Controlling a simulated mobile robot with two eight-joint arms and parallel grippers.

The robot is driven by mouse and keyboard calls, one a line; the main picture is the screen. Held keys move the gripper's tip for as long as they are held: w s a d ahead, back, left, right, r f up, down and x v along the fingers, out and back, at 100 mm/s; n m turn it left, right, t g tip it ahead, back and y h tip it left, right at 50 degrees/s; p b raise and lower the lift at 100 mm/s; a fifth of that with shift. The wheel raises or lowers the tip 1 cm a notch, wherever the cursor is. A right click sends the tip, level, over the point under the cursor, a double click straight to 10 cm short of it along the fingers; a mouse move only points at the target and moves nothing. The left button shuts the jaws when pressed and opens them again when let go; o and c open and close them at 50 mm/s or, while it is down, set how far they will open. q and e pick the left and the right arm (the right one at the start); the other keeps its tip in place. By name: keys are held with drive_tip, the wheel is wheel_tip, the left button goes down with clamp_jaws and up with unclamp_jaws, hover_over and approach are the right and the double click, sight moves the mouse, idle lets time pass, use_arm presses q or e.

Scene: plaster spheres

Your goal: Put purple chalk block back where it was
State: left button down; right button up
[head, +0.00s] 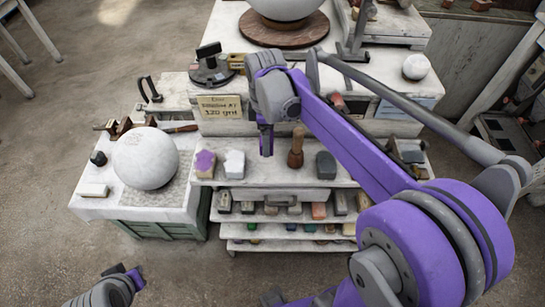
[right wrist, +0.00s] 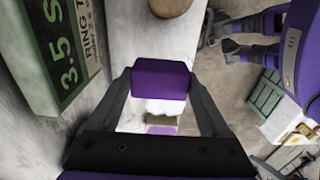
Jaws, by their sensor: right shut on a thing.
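My right gripper (right wrist: 160,85) is shut on the purple chalk block (right wrist: 160,79), which sits between its two fingertips in the right wrist view. In the head view the right gripper (head: 266,142) hangs over the upper white shelf (head: 225,180), between a white block and a wooden-handled tool; the chalk is hard to make out there. My left gripper (head: 122,280) is at the lower left, away from the shelves; its jaws are too unclear to read.
A purple-stained block (head: 205,162), a white block (head: 234,164), a brown wooden tool (head: 296,148) and a dark grey block (head: 326,165) stand on the shelf. Several small blocks fill lower shelves. A plaster sphere (head: 146,158) stands at the left.

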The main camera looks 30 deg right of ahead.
sight(266, 163)
drive_tip(key=f, duration=0.3)
drive_tip(key=shift+w+a, duration=0.1)
drive_tip(key=shift+a, duration=0.1)
drive_tip(key=shift+f, duration=2.35)
drive_tip(key=shift+f, duration=0.1)
drive_tip(key=o, duration=1)
